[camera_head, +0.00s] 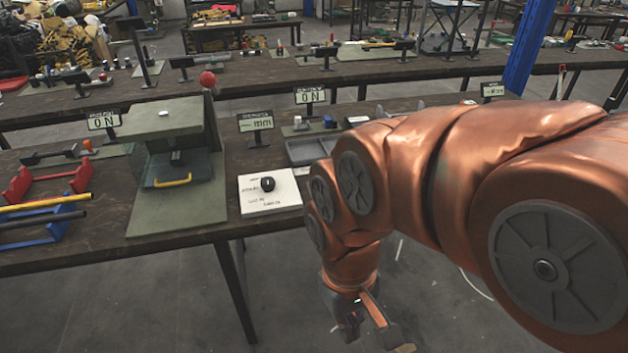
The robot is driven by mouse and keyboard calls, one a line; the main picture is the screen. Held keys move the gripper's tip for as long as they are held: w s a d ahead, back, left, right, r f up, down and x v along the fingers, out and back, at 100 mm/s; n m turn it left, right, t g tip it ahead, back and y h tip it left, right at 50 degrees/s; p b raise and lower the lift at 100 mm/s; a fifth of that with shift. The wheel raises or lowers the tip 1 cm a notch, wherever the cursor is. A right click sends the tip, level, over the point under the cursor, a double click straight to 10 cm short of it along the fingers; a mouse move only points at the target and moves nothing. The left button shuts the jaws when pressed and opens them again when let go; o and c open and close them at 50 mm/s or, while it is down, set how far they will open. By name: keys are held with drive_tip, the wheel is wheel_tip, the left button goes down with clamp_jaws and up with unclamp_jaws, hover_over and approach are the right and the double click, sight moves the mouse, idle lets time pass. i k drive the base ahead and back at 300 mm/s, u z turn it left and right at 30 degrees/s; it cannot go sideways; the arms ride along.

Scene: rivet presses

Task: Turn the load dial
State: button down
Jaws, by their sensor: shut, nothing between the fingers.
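The load dial (267,184) is a small black knob on a white panel (253,201) with printed lettering. The panel lies on the front workbench, right of the green press. My gripper (385,340) hangs low at the bottom of the head view, below and to the right of the dial, in front of the bench and apart from it. Its fingers are small and partly cut off by the lower edge; they are shut and hold nothing. My copper-coloured arm covers the right side of the bench.
A red rack (48,183) and a blue rack (45,222) hold bars farther left. A grey tray (310,150) and a display sign (256,124) stand behind the panel.

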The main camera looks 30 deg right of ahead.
sight(268, 183)
drive_tip(key=z, duration=0.1)
drive_tip(key=k, duration=0.6)
drive_tip(key=u, duration=0.8)
drive_tip(key=i, duration=1.25)
drive_tip(key=z, duration=1.35)
